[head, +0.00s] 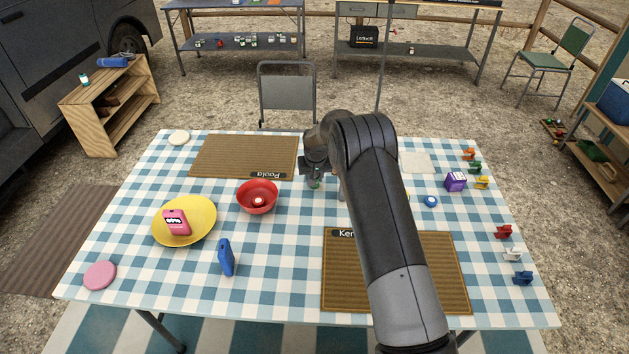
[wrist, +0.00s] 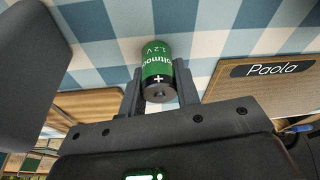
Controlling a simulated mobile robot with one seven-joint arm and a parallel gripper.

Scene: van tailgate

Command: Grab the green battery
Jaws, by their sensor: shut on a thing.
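The green battery (wrist: 158,62) is a short green cylinder with a black plus end, white lettering and "1.2 V" on its side. In the wrist view it sits between the two fingers of my gripper (wrist: 160,88), which is shut on it, with the checked tablecloth behind it. In the head view my gripper (head: 315,183) is over the table beside the mat marked Paola, and only a small bit of green shows there. My arm covers part of that area. I cannot tell if the battery is clear of the cloth.
A red bowl (head: 257,198) stands left of my gripper. A yellow plate (head: 184,222) bears a pink item. The Paola mat (head: 245,155) lies behind.

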